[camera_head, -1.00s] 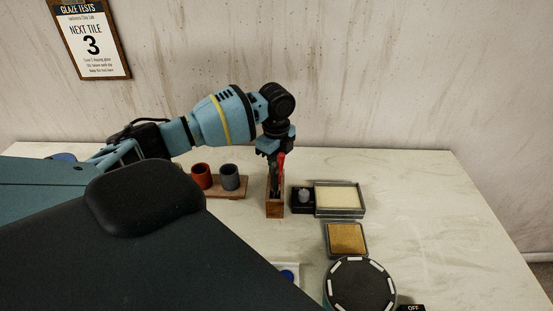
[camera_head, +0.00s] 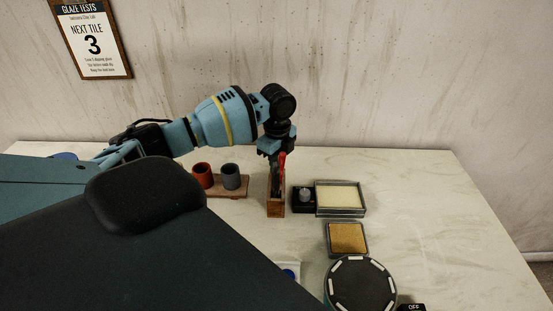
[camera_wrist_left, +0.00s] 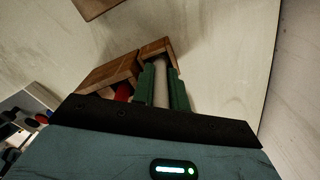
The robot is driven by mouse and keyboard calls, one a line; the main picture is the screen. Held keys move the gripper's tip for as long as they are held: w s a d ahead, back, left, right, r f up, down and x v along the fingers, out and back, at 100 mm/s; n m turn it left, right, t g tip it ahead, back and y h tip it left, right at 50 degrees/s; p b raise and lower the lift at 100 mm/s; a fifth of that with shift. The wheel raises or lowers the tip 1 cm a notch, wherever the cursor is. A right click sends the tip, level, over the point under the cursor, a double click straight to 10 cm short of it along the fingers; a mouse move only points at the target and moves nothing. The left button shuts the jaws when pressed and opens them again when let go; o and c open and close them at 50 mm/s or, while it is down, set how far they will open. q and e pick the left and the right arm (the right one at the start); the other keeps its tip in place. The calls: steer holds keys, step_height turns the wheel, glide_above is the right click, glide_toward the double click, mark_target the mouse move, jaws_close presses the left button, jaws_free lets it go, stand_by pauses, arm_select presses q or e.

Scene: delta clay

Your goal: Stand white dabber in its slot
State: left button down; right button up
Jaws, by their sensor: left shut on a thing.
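The white dabber (camera_wrist_left: 160,80) shows as a pale handle between the two green fingers of my left gripper (camera_wrist_left: 161,88) in the left wrist view. The gripper is shut on it. The dabber's far end meets the right-hand opening of the wooden rack (camera_wrist_left: 110,73); how deep it sits is hidden. In the head view my left gripper (camera_head: 276,174) points down over the small wooden rack (camera_head: 275,210), and the white dabber cannot be made out there. A red handle (camera_head: 282,160) stands beside the fingers; red also shows in the wrist view (camera_wrist_left: 122,93). My right gripper is not in view.
Red (camera_head: 203,175) and grey (camera_head: 231,176) cups stand on a wooden board left of the rack. A black holder with a grey knob (camera_head: 304,196) and a cream-filled tray (camera_head: 339,196) are close on the right. A gold sponge (camera_head: 347,237) and round turntable (camera_head: 360,288) are nearer.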

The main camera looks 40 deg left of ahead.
arm_select(q)
steer(key=c, duration=1.3)
jaws_free()
steer(key=shift+f, duration=0.1)
steer(key=shift+r+p, duration=0.5)
steer(key=shift+r, duration=0.85)
steer(key=shift+d+r, duration=0.1)
steer(key=shift+r, duration=2.15)
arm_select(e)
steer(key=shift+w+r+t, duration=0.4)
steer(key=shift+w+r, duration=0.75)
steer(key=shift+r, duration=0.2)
